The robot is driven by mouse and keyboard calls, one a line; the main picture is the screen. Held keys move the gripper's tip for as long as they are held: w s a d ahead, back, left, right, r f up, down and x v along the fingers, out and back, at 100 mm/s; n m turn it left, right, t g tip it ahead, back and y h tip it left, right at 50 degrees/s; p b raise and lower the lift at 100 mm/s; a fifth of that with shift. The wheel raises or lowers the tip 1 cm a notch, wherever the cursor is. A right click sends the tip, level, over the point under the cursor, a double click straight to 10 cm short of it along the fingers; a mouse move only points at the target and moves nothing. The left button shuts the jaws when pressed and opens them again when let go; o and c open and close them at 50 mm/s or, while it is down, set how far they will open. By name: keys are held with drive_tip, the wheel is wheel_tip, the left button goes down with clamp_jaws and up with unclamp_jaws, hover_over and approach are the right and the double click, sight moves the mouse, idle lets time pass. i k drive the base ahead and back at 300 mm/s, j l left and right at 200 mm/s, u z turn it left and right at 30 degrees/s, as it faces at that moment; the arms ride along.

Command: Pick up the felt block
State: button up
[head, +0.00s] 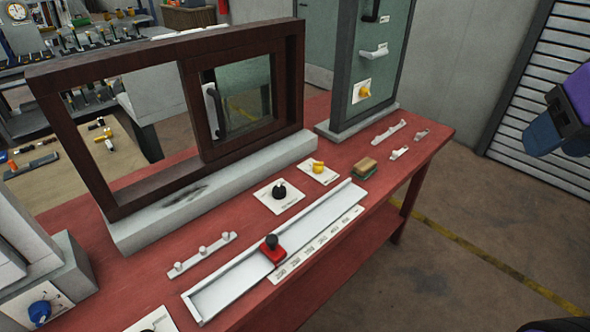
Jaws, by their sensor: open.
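The felt block (365,169) is a small block with a tan top and a dark green lower part. It lies flat on the red table (437,144), right of the yellow knob plate and just beyond the far end of the white slider track. Nothing covers it. My gripper (556,146) shows at the right edge in the head view, dark with blue fingers below a purple part. It is open, with nothing seen in it, well to the right of the block and apart from the table. Part of it is cut off by the frame.
The slider track (232,286) with a red slider (273,250) runs along the front. A yellow knob (318,167) and a black knob (280,191) are left of the block. A brown window frame (120,205) and a green door panel (372,75) stand behind. Handles (399,153) lie rightward.

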sight(363, 168)
drive_tip(key=i+l+u, duration=0.1)
drive_tip(key=i+l, duration=0.45)
drive_tip(key=l, duration=0.2)
drive_tip(key=i+l+u, duration=0.15)
drive_tip(key=i+l, duration=0.4)
drive_tip(key=l, duration=0.25)
drive_tip(key=u, duration=0.05)
